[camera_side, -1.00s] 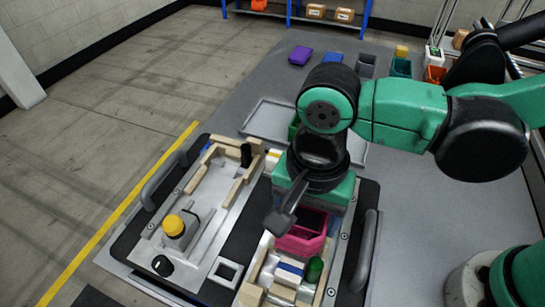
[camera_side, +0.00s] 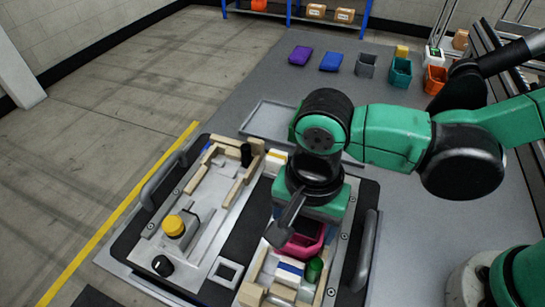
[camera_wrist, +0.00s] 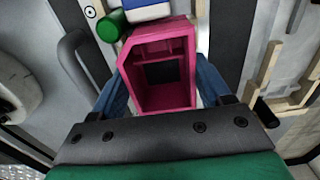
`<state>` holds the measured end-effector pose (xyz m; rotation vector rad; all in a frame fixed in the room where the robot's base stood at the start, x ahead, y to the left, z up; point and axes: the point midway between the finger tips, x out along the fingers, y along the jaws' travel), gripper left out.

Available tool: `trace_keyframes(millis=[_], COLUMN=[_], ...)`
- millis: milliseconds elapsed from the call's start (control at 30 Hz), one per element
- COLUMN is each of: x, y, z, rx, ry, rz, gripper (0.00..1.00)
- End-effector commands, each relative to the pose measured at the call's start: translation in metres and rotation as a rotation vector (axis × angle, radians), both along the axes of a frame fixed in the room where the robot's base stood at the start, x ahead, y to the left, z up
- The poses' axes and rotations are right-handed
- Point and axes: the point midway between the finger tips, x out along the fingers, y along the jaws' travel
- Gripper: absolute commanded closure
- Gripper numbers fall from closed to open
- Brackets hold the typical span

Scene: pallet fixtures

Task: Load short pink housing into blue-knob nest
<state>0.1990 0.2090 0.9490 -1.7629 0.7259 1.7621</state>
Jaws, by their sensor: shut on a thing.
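The pink housing (camera_side: 303,243) is an open-topped box. In the wrist view the pink housing (camera_wrist: 181,96) sits between the two blue fingers of my gripper (camera_wrist: 163,88), which is shut on it. In the side view my gripper (camera_side: 285,222) is over the right-hand nest (camera_side: 252,278), and the housing is just behind its blue-and-white block (camera_side: 290,271) and green cylinder (camera_side: 314,268). The housing's underside is hidden, so I cannot tell whether it touches the nest floor. I cannot clearly make out a blue knob.
The left nest (camera_side: 195,225) has a yellow knob (camera_side: 173,225) and cream rails. Grey handles (camera_side: 163,178) stand at the pallet's sides. Behind lie a shallow grey tray (camera_side: 268,118), purple (camera_side: 300,55) and blue (camera_side: 331,61) pieces, and several bins.

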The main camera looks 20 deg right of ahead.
Motion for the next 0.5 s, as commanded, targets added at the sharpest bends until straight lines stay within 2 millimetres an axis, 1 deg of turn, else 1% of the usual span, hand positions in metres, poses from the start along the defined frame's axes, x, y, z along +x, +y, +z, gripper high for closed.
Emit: trace_keyframes(millis=[300,500], x=[0.000,0.000], y=[0.000,0.000], z=[-0.010,-0.013], rx=[0.000,0.000], ry=[0.000,0.000], rz=[0.000,0.000], gripper=[0.86,0.86])
